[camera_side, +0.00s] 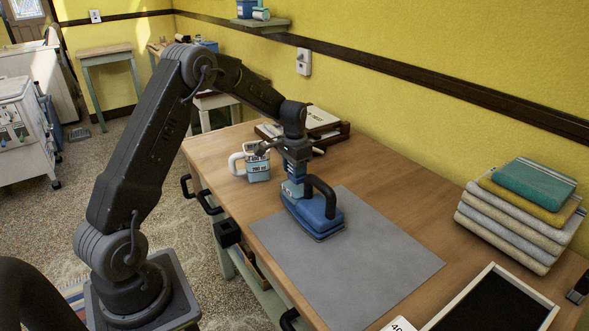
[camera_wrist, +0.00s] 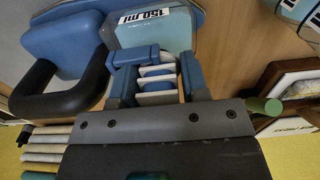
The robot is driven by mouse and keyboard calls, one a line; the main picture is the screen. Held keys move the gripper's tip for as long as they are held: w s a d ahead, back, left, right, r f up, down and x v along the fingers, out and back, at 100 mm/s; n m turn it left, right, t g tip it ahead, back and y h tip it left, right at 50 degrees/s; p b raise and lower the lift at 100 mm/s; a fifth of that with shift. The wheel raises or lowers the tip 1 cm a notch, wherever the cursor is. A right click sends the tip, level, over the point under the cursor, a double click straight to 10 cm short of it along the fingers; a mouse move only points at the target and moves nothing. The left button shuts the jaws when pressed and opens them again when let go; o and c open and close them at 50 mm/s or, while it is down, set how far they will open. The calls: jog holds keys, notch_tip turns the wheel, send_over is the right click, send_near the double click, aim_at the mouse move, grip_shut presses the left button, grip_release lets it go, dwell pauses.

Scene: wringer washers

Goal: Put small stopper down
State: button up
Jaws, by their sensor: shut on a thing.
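My gripper (camera_side: 294,168) points down over the worktable, at the left end of a blue iron-shaped block. It is shut on a small light-blue piece (camera_side: 291,189), which I take for the small stopper. In the wrist view my gripper (camera_wrist: 155,75) is close up, and the light-blue piece (camera_wrist: 140,34) beyond its fingers bears a "150 ml" label. The blue block (camera_side: 322,224) has a black loop handle and stands on the grey mat (camera_side: 355,265). The held piece overlaps the block in view; I cannot tell whether they touch. Its lower part is hidden.
A white-handled jug labelled 700 ml (camera_side: 257,163) stands left of my gripper. A wooden tray (camera_side: 330,139) lies behind. Folded towels (camera_side: 520,225) and a black-faced framed board (camera_side: 495,308) are at right. The mat's right half is clear.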

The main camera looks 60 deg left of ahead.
jog(key=shift+f, duration=0.2)
jog(key=shift+s+f, duration=0.1)
jog(key=shift+f, duration=0.4)
jog(key=o, duration=0.8)
jog(key=shift+o, duration=0.5)
jog(key=shift+r, duration=0.25)
notch_tip(320, 180, up, 13)
jog(key=shift+f, duration=0.1)
jog(key=s+d+r+t, duration=0.2)
jog(key=s+d+r, duration=0.3)
jog(key=s+d, duration=0.35)
jog(key=s+d+r+t, duration=0.2)
jog(key=s+d+r, duration=0.3)
jog(key=s+d, duration=0.35)
jog(key=s+d+f+t, duration=0.1)
jog(key=s+d+f, duration=0.2)
jog(key=s, duration=0.6)
jog(key=shift+s+d+t, duration=0.25)
jog(key=shift+d+t, duration=0.05)
jog(key=shift+d, duration=0.65)
